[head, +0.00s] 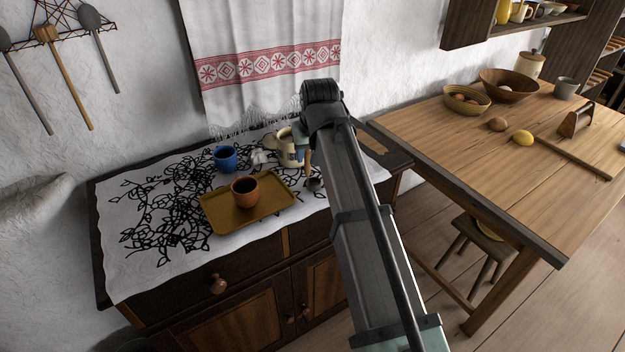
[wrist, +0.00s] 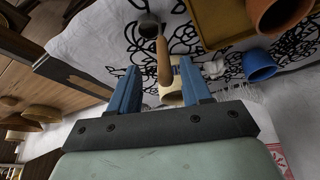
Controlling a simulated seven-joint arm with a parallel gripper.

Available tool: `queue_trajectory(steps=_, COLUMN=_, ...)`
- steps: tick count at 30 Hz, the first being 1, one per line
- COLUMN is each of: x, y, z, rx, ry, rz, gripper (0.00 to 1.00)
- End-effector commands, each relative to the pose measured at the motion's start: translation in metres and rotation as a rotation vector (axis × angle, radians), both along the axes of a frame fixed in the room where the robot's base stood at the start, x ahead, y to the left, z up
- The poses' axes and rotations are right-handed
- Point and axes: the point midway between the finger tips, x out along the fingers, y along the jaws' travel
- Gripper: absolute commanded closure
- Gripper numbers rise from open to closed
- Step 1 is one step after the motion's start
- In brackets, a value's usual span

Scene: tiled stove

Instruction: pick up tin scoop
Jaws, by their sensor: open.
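The tin scoop (wrist: 163,62) has a wooden handle and a dark metal bowl. In the wrist view its bowl is at the top and its handle points down toward the gap between my fingers. In the head view the scoop's bowl (head: 314,184) shows on the cloth-covered cabinet, just left of my arm. My gripper (wrist: 158,68) is open, with blue fingers on either side of the handle's line. Nothing is visibly held, and I cannot tell how far above the handle the fingers are. In the head view my arm hides most of the gripper.
A cream mug (head: 290,150) stands close beside the scoop, also behind my fingers in the wrist view (wrist: 176,84). A blue cup (head: 225,158) and a yellow tray (head: 225,222) with a brown cup (head: 245,191) are to the left. A wooden table (head: 470,140) is at right.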

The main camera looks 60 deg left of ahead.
Motion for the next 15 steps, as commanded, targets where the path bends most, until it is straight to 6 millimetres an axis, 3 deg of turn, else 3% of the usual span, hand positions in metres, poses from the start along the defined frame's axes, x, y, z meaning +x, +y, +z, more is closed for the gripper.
queue_trajectory(steps=10, x=0.001, y=0.007, z=-0.014, rx=0.0, ry=0.0, rz=0.0, gripper=0.52)
queue_trajectory(steps=15, x=0.002, y=0.018, z=-0.031, rx=0.0, ry=0.0, rz=0.0, gripper=0.52)
